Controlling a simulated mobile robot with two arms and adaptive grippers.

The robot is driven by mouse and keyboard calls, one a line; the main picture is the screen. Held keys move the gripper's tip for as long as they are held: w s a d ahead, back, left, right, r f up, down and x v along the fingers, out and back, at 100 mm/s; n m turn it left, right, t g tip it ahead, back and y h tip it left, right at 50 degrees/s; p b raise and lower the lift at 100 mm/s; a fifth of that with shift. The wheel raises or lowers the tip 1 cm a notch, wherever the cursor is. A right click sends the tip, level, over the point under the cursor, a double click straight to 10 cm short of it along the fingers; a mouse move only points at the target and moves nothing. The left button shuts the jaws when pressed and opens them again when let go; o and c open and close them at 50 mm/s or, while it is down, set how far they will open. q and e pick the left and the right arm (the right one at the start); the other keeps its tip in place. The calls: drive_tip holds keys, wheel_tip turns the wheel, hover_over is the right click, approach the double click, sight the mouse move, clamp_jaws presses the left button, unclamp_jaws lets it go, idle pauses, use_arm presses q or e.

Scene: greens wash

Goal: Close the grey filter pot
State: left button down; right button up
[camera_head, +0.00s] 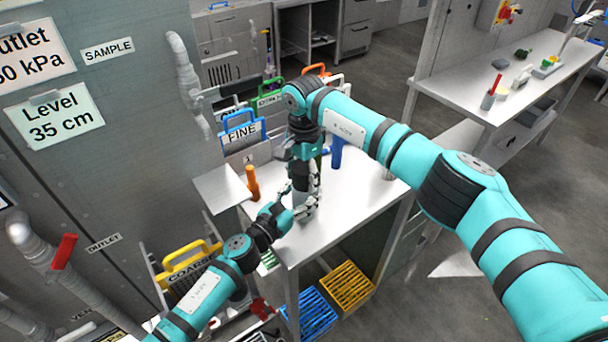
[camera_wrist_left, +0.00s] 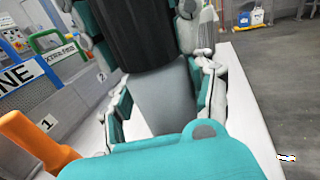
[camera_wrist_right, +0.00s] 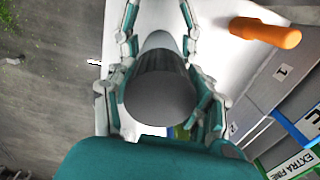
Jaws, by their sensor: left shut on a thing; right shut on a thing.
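The grey filter pot (camera_head: 304,203) stands on the steel table (camera_head: 345,196), largely hidden by my grippers. In the left wrist view its smooth grey body (camera_wrist_left: 165,103) is between the fingers of my left gripper (camera_wrist_left: 165,110), which is shut on it from the side. A dark ribbed cap (camera_wrist_right: 158,98) is at the pot's top, with the paler body (camera_wrist_right: 160,42) beyond it. My right gripper (camera_wrist_right: 160,75) comes from above and is shut on the cap. The cap (camera_wrist_left: 135,38) appears to meet the body; whether it is fully tightened I cannot tell.
An orange-handled item (camera_head: 252,183) stands left of the pot, near the slot marked 1. A blue item (camera_head: 337,152) stands behind it. A rack with the FINE screen (camera_head: 241,132) is at the back. Blue (camera_head: 312,312) and yellow (camera_head: 348,287) crates are below the table.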

sight(304, 166)
drive_tip(key=shift+c, duration=0.7)
drive_tip(key=m, duration=0.4)
drive_tip(key=shift+m, duration=0.4)
drive_tip(key=m, duration=1)
drive_tip(key=shift+m, duration=0.3)
drive_tip(key=m, duration=0.5)
drive_tip(key=shift+m, duration=0.4)
drive_tip(key=o, duration=1.3)
drive_tip(key=shift+r, duration=2.25)
